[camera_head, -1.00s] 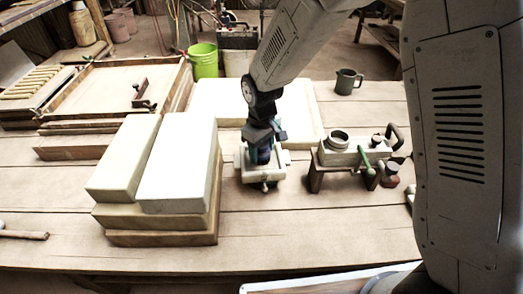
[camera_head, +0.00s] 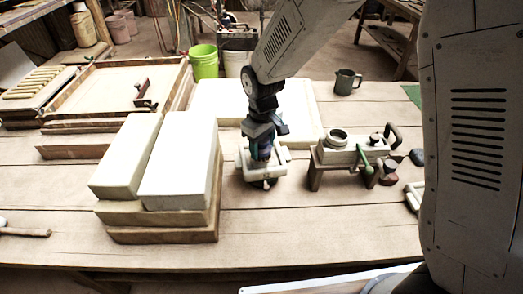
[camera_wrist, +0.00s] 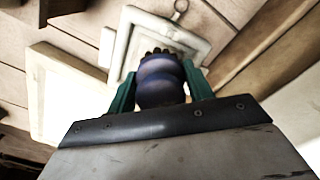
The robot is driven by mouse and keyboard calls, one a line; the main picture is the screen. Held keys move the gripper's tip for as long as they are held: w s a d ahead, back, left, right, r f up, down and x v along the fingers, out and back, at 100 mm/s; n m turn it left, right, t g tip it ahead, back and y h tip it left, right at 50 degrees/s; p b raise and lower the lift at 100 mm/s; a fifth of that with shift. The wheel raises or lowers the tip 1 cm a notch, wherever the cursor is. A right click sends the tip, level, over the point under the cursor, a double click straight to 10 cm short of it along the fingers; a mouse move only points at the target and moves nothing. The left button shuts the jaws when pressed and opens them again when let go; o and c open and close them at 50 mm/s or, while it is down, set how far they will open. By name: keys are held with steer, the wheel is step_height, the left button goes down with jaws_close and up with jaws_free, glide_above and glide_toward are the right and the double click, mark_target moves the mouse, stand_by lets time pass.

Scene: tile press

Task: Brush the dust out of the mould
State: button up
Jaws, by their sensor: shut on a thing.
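The mould (camera_head: 246,172) is a pale, shallow square frame on the bench. In the wrist view its light rim (camera_wrist: 127,30) shows behind the brush, with a metal ring at one edge. My gripper (camera_head: 262,143) is above the mould; in the wrist view its green fingers (camera_wrist: 160,88) are shut on the brush's round blue-purple handle (camera_wrist: 160,82). The brush's dark bristles (camera_wrist: 157,51) point into the mould area. I cannot tell whether they touch its floor. Part of the mould's inside is hidden by the brush and gripper.
Two long white blocks (camera_head: 178,165) lie on wooden boards left of the mould. A small wooden stand (camera_head: 345,155) with a round cup and green-handled clamp is close on the right. A pale slab (camera_head: 302,97) lies behind. Bare bench (camera_head: 320,225) is in front.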

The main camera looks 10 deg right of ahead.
steer(key=shift+r, duration=2.55)
steer(key=shift+s, duration=0.1)
